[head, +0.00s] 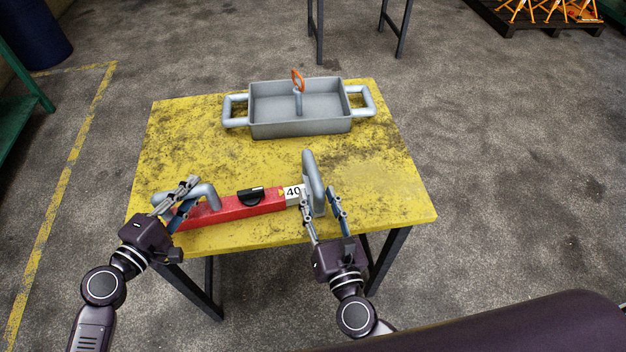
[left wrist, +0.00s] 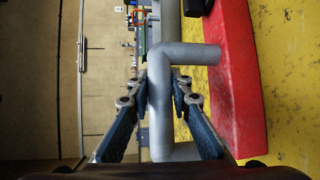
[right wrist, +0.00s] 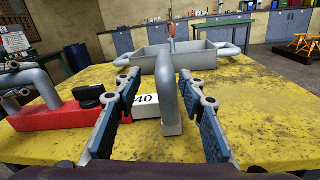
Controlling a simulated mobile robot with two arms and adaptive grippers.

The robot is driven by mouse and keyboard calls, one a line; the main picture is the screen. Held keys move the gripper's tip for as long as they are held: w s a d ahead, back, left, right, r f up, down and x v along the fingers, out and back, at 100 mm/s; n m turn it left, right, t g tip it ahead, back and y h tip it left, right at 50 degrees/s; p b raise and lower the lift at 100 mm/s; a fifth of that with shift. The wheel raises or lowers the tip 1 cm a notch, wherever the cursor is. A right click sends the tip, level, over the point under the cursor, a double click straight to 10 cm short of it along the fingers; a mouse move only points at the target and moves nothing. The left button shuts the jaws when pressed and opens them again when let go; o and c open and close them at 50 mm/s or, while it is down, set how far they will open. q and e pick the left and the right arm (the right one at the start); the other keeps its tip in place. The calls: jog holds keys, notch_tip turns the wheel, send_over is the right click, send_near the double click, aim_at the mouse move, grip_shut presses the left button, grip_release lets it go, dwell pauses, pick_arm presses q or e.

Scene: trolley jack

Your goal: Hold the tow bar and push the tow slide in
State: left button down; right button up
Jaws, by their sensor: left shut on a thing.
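The red tow bar (head: 235,207) lies along the front of the yellow table, with a black knob (head: 249,196) on top. My left gripper (head: 188,193) is shut on the bent grey handle (left wrist: 163,80) at its left end. The tow slide (head: 293,192) is a pale block marked "40" at the bar's right end, partly showing outside the red body. It carries an upright grey handle (head: 314,182). My right gripper (head: 319,196) is open, its fingers on either side of this handle, which stands between them in the right wrist view (right wrist: 178,105) with gaps visible.
A grey tray (head: 300,127) with two side handles and an orange-topped part (head: 298,80) stands at the back of the yellow table (head: 385,190). The table is clear between tray and bar, and to the right. A green rack stands at the far left.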

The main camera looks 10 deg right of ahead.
pick_arm(q)
jog(key=shift+a, duration=0.1)
pick_arm(e)
jog(key=s, duration=0.4)
jog(key=shift+d, duration=0.15)
jog(key=shift+w, duration=0.1)
pick_arm(q)
jog(key=c, duration=1.7)
grip_release()
